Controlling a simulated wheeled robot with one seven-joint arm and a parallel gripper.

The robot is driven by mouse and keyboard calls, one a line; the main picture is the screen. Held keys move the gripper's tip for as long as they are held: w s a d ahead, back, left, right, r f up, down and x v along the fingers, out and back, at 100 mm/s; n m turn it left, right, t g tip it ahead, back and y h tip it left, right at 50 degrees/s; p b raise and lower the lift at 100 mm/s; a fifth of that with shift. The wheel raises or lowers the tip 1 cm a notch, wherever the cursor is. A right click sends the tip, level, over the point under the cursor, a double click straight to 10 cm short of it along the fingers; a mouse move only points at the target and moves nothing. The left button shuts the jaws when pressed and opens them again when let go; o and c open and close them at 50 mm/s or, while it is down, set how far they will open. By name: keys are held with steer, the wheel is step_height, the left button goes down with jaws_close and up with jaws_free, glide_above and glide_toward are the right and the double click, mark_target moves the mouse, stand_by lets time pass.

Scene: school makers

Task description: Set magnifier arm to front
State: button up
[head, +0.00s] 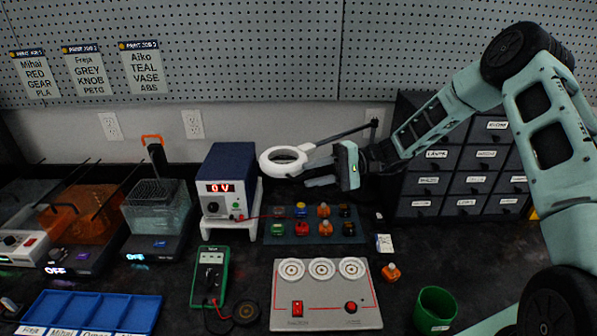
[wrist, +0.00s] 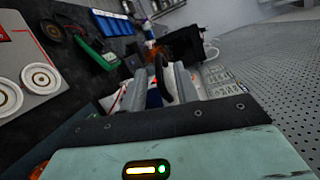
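The magnifier is a white ring head (head: 284,160) on a thin dark arm (head: 343,133). In the head view it hangs above the bench, right of the blue power supply, and its arm runs right to a dark joint (head: 374,125). My gripper (head: 312,172) is just right of the ring and points left, close to the ring's right edge. In the wrist view my gripper (wrist: 162,82) has its two grey fingers apart. A dark upright piece shows between them; I cannot tell whether it belongs to the magnifier or whether they touch it.
The power supply (head: 229,180) stands on a white stand left of the ring. A mat with several coloured parts (head: 312,239) lies below. Dark drawers (head: 470,165) stand behind my arm. A grey panel (head: 325,318), green multimeter (head: 210,275) and green cup (head: 435,310) occupy the front.

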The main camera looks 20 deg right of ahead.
mark_target(302, 176)
steer(key=shift+w+a+f+p, duration=0.15)
steer(key=shift+a+p, duration=0.3)
steer(key=shift+a, duration=1.65)
steer(key=shift+c, duration=0.3)
jaws_close()
steer(key=shift+f, duration=0.1)
